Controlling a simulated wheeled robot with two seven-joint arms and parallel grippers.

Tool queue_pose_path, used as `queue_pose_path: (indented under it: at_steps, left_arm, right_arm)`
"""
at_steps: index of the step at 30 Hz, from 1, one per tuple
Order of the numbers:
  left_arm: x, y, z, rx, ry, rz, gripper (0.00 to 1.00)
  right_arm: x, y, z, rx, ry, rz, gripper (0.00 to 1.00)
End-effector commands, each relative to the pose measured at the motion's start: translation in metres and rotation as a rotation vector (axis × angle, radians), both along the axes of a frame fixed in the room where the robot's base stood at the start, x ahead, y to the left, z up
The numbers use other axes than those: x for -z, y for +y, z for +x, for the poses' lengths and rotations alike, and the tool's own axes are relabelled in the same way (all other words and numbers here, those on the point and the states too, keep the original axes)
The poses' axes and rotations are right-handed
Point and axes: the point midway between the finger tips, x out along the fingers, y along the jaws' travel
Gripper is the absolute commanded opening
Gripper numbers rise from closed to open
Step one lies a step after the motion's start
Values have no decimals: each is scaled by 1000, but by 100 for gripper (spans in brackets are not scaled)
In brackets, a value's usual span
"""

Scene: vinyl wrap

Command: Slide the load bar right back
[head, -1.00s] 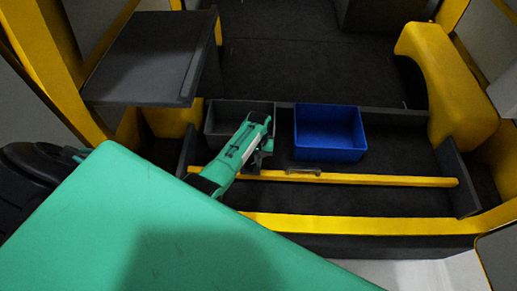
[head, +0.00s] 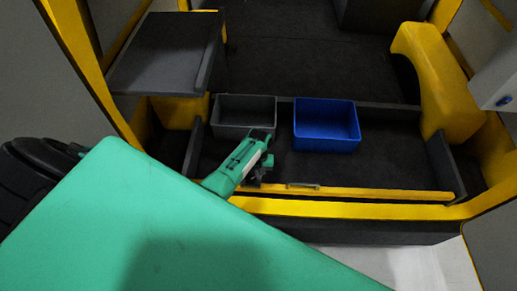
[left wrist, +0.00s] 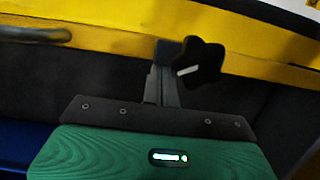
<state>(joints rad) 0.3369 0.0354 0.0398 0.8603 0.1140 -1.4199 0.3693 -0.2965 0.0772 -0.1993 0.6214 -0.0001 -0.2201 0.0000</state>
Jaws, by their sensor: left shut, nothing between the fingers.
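The load bar (head: 380,194) is a long yellow bar with a small grey handle (head: 303,186). It lies across the cargo bay, close along the yellow front sill (head: 360,209). My left gripper (head: 257,178) is shut and empty, on the bay side of the bar towards its left part. In the left wrist view the fingers (left wrist: 165,85) stand in front of the yellow bar (left wrist: 100,49), and a dark star-shaped piece beside them hides part of it. I cannot tell whether they touch. The bar's left end is partly hidden by my arm. My right gripper is not in view.
A grey bin (head: 245,112) and a blue bin (head: 326,127) stand at the back of the bay. A dark shelf (head: 160,55) is at the left and a yellow wheel arch (head: 440,75) at the right. The floor between bins and bar is clear at the right.

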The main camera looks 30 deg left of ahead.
Motion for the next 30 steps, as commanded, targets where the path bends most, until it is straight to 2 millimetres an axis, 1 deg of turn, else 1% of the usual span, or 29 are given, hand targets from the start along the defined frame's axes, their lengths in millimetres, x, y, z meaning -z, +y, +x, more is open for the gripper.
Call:
queue_pose_path:
  at_steps: [1, 5, 11, 17, 27, 30]
  left_arm:
    - [4, -3, -6, 1, 15, -5, 0]
    - [4, -4, -7, 1, 17, -6, 0]
    - [-5, -3, -7, 2, 19, -6, 0]
    - [-28, 1, -1, 1, 15, -6, 0]
    - [-75, 10, 10, 0, 6, -2, 0]
    - [-87, 13, 15, 0, 4, -2, 0]
  right_arm:
    - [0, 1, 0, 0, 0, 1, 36]
    - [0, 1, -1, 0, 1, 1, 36]
    - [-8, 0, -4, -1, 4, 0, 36]
    - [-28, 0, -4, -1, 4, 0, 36]
    - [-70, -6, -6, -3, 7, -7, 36]
    - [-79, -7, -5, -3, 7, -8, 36]
